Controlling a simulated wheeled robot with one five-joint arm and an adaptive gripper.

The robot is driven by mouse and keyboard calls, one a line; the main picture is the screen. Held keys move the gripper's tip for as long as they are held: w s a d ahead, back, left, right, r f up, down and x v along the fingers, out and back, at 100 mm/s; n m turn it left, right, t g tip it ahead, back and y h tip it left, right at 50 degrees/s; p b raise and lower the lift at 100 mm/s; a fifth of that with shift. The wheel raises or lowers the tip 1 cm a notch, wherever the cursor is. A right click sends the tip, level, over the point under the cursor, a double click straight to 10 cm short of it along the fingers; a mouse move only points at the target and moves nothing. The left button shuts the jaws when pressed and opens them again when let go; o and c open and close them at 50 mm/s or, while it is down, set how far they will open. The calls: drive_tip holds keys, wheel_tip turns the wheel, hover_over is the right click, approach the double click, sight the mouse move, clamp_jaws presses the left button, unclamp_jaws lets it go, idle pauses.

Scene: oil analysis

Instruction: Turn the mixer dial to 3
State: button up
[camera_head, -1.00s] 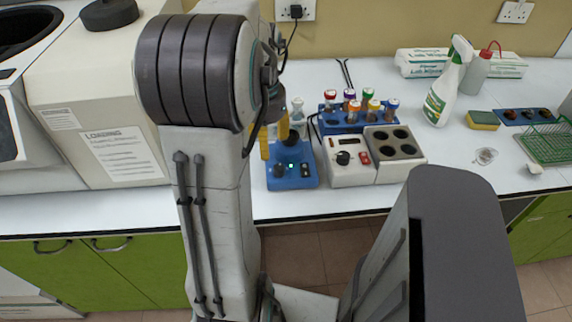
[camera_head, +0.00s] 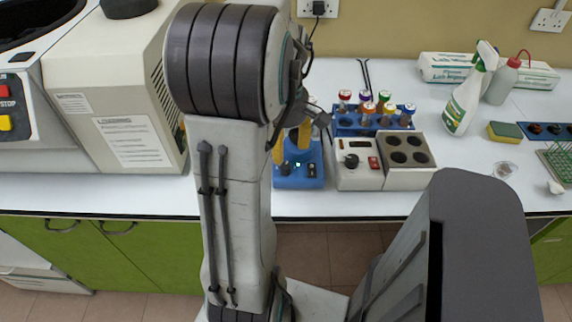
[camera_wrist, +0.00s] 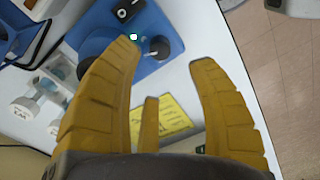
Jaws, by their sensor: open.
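The mixer is a blue box (camera_head: 300,182) on the white bench, partly hidden behind my arm in the head view. In the wrist view its blue body (camera_wrist: 176,70) fills the top middle. Its round black dial (camera_wrist: 158,47) shows there, beside a lit green light (camera_wrist: 133,36) and a black switch (camera_wrist: 125,9). My gripper (camera_wrist: 166,54) has yellow fingers, spread apart and empty. In the picture, the dial lies between the two fingertips; I cannot tell whether they touch it. In the head view my gripper (camera_head: 292,143) is over the mixer. The dial's setting is unreadable.
A heating block unit (camera_head: 358,176) stands right beside the mixer, with a blue rack (camera_head: 345,121) of capped tubes behind it. Small clear glass pieces (camera_wrist: 25,110) stand near the mixer in the wrist view. A large beige machine (camera_head: 120,90) is at left.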

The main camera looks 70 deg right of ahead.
sight(285, 165)
drive_tip(key=shift+f+n, duration=0.1)
drive_tip(key=shift+n, duration=0.4)
drive_tip(key=shift+f, duration=0.35)
drive_tip(key=shift+f+b, duration=0.4)
drive_tip(key=shift+f, duration=2.8)
drive_tip(key=shift+o, duration=0.2)
clamp_jaws()
